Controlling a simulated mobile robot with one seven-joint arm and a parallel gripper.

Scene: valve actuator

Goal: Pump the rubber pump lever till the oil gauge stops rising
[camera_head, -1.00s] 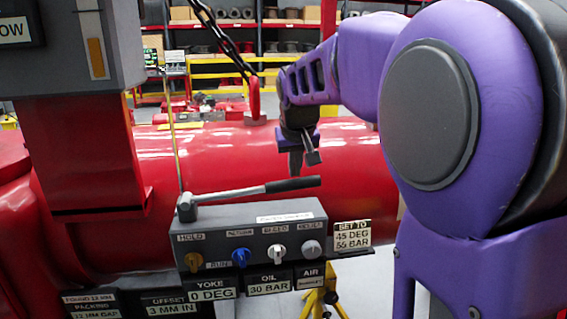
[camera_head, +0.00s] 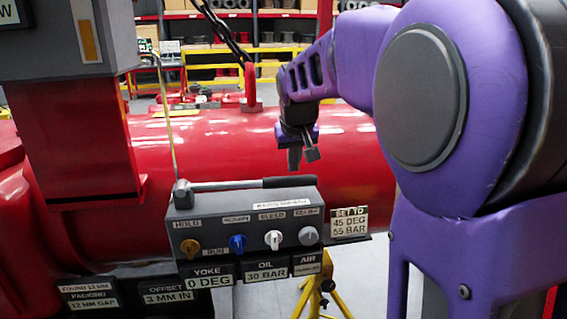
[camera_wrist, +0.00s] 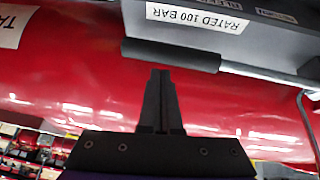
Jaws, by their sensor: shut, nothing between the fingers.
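The pump lever (camera_head: 225,186) is a grey metal rod with a black rubber grip (camera_head: 290,182), lying nearly level along the top of the grey control box (camera_head: 205,227). In the wrist view the rubber grip (camera_wrist: 170,55) is just beyond my fingertips. My gripper (camera_head: 302,160) is shut and empty, fingers together, just above the grip end in the head view. In the wrist view my gripper (camera_wrist: 160,72) shows its closed fingers; I cannot tell whether they touch the grip. The oil gauge (camera_head: 267,273) reads 30 BAR.
A set-to plate (camera_head: 350,223) reads 45 DEG, 55 BAR. The yoke display (camera_head: 198,280) reads 0 DEG. Several knobs, including a blue one (camera_head: 238,243), line the box front. A large red cylinder (camera_head: 210,150) lies behind; a chain hangs from above to a red lifting eye (camera_head: 250,88).

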